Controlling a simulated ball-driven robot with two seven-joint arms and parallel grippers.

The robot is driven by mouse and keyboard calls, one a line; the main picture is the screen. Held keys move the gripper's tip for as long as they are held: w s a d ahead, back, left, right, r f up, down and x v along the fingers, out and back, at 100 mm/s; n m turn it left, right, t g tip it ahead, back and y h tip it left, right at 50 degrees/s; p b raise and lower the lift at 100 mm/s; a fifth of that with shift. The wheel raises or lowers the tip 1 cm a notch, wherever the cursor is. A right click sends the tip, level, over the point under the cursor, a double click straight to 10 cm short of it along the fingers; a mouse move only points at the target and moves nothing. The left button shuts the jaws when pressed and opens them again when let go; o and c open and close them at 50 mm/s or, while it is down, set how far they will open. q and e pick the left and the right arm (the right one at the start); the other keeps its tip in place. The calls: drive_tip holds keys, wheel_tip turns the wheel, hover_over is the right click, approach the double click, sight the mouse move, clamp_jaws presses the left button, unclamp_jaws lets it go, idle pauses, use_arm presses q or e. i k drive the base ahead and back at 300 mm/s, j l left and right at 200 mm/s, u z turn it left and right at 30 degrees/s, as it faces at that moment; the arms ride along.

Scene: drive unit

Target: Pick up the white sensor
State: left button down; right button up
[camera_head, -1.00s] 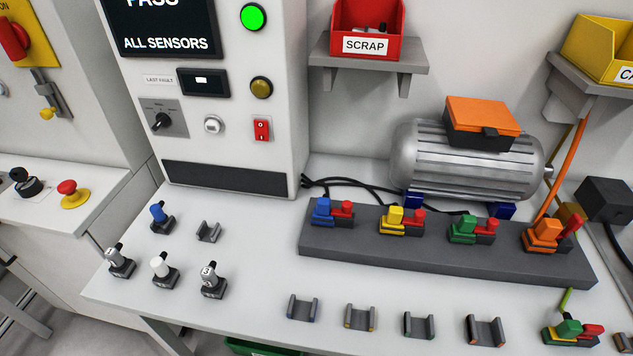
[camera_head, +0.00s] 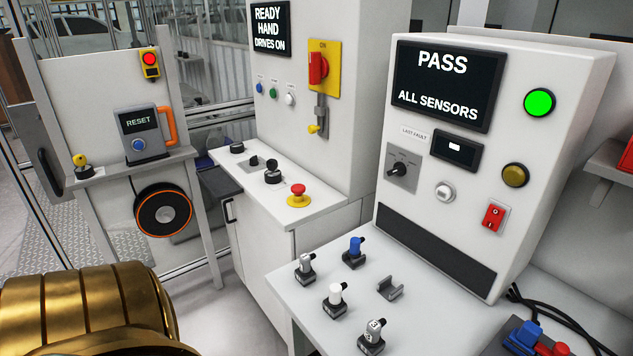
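The white sensor (camera_head: 335,296) stands upright in a small dark holder on the white bench (camera_head: 287,291). A blue sensor (camera_head: 354,250) stands behind it, a grey-white one (camera_head: 305,266) to its left, and one marked with a 3 (camera_head: 372,334) in front to the right. No gripper shows in the view. A brass-coloured ribbed part, which may be mine, fills the lower left corner, well left of the bench.
An empty grey holder (camera_head: 390,288) sits right of the sensors. The test cabinet (camera_head: 440,222) reading PASS stands behind them. A console with a red emergency button (camera_head: 298,191) and a RESET stand (camera_head: 141,132) are further left. Floor shows between.

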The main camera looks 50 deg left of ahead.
sight(335, 299)
drive_tip(key=k+u, duration=0.1)
drive_tip(key=u, duration=1.3)
